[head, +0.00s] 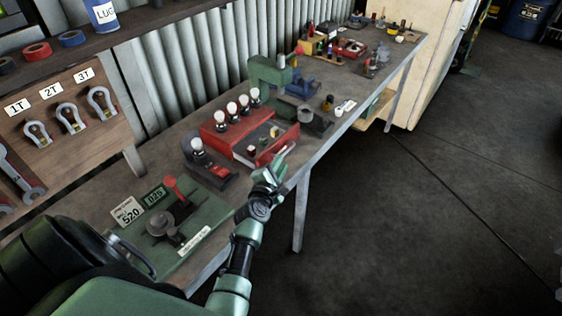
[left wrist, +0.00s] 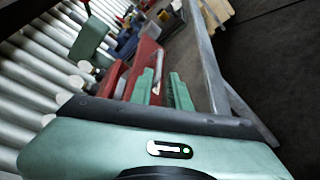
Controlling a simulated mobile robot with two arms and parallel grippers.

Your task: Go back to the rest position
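My left gripper (head: 273,166) is over the front edge of the long workbench (head: 330,123), beside the red tray (head: 268,148). In the left wrist view its two green fingers (left wrist: 163,80) stand apart with nothing between them, so it is open and empty. The red tray (left wrist: 143,58) lies beyond the fingers there. My left arm reaches forward from the bottom of the head view. My right gripper is in neither view.
A green board (head: 205,222) with a red-handled device is on the near bench. A wooden rack (head: 70,132) holds shackles at left. The floor (head: 430,220) at right is clear.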

